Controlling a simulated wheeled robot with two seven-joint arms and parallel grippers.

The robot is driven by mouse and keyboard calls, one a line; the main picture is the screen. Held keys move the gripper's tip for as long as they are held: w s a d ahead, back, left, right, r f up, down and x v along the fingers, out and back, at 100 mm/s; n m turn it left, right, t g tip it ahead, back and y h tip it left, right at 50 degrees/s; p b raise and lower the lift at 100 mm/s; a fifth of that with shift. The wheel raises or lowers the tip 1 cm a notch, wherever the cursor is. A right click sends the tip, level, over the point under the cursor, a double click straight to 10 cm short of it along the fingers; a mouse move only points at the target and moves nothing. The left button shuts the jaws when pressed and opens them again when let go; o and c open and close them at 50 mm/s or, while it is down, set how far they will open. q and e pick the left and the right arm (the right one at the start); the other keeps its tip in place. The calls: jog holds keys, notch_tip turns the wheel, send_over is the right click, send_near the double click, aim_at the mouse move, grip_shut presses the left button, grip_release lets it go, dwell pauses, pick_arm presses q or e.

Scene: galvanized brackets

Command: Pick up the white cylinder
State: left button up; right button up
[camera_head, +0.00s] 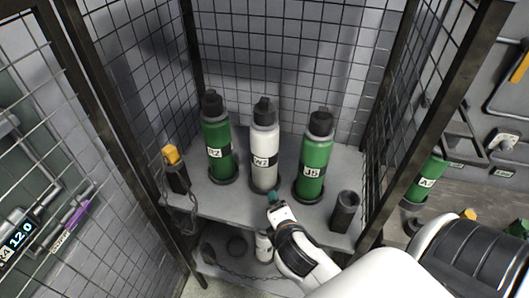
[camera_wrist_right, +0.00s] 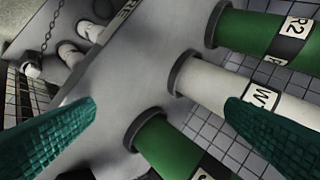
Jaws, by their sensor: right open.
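The white cylinder (camera_head: 264,150) with a black cap and a dark label band stands upright on the grey shelf (camera_head: 215,199), between two green cylinders. It also shows in the right wrist view (camera_wrist_right: 209,84), partly covered by a finger. My right gripper (camera_head: 272,197) is in front of the white cylinder's base, low near the shelf's front. In the right wrist view its two green fingers (camera_wrist_right: 160,102) are wide apart with nothing held between them. Whether it touches the cylinder cannot be told. My left gripper is in neither view.
Green cylinders stand at left (camera_head: 219,145) and right (camera_head: 315,160) of the white one. A dark empty holder (camera_head: 344,212) is at the right front, and a yellow-topped dark object (camera_head: 175,170) at the left. Mesh cage walls and dark posts (camera_head: 388,150) close in the shelf.

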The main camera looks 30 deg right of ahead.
aim_at(264, 153)
jog(key=w+r+n+t+h, duration=0.2)
jog(key=w+r+n+t, duration=0.4)
jog(key=n, duration=0.8)
jog(key=shift+g, duration=0.5)
jog(key=p+x, duration=0.2)
jog(key=x, duration=1)
jog(key=shift+d+r, duration=0.15)
jog(key=shift+d, duration=0.1)
jog(key=shift+s, duration=0.1)
jog(key=c, duration=1.9)
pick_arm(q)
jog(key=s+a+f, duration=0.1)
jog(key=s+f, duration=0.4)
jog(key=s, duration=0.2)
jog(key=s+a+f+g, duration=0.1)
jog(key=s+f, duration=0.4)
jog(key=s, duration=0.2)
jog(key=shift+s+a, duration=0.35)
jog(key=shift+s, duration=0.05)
pick_arm(e)
jog(key=shift+r, duration=0.25)
grip_shut()
